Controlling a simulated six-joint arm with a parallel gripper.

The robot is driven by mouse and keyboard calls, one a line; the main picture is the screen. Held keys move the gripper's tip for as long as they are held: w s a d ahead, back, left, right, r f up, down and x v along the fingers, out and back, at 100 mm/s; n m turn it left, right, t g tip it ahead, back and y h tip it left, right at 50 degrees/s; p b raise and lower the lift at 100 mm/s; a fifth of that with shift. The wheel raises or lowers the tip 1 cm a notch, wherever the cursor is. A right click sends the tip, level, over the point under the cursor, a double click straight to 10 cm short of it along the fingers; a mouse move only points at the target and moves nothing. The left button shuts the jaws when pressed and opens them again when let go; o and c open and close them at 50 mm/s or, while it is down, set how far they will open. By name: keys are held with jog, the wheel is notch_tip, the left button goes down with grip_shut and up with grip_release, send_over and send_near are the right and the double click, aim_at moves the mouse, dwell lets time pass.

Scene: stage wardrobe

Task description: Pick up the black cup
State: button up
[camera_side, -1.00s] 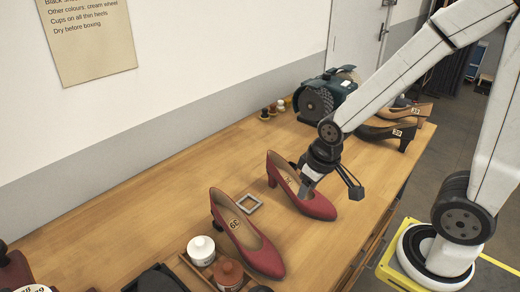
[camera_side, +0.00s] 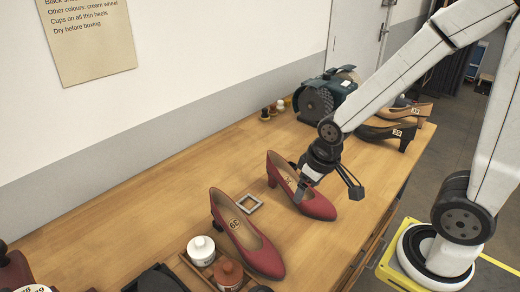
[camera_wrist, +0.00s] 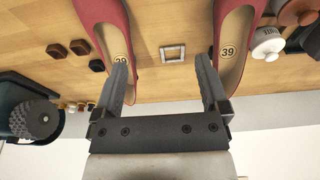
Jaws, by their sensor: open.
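My gripper (camera_wrist: 163,85) is open, its two dark fingers spread with nothing between them. In the wrist view the fingers reach toward this red shoe (camera_wrist: 103,14) and the other red shoe (camera_wrist: 232,22), both marked 39. Three small dark faceted pieces, one (camera_wrist: 56,51), another (camera_wrist: 80,47) and a third (camera_wrist: 97,65), sit on the bench beside the shoe.
A small square metal frame (camera_side: 250,204) lies between the shoes. White and brown lidded jars (camera_side: 201,249) stand in a tray at the front.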

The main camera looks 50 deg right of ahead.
jog(key=shift+r, duration=0.1)
jog(key=shift+w+v, duration=0.55)
jog(key=shift+v, duration=1.85)
jog(key=m+g+y, duration=0.3)
jog(key=m+y, duration=0.1)
jog(key=m, duration=1.4)
send_over(292, 163)
jog(key=d, duration=0.2)
jog(key=f, duration=1.2)
jog(key=shift+s+a+f, duration=0.1)
jog(key=shift+s+f, duration=0.05)
jog(key=shift+s, duration=0.15)
jog(key=shift+x, duration=3.9)
jog(key=shift+w+a, duration=0.1)
jog(key=shift+w, duration=0.05)
grip_shut()
